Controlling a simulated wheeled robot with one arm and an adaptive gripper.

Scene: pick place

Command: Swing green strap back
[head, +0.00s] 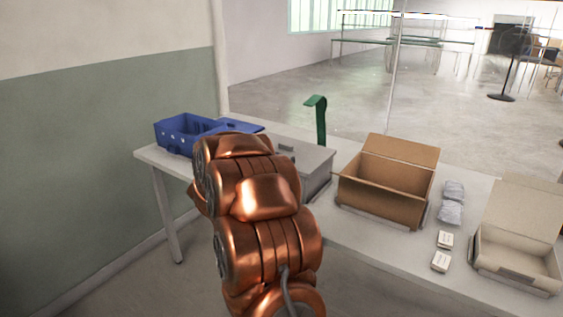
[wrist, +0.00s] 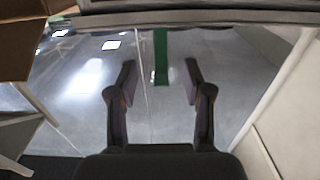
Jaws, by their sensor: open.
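The green strap (head: 320,120) stands upright at the back edge of a grey metal box, its top end bent over to the left in the head view. In the wrist view the green strap (wrist: 160,56) shows as a vertical band between the fingers in the picture. My gripper (wrist: 159,75) is open, with nothing held. It looks apart from the strap, though the depth gap is hard to judge. In the head view my copper arm hides the gripper and part of the grey box (head: 315,160).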

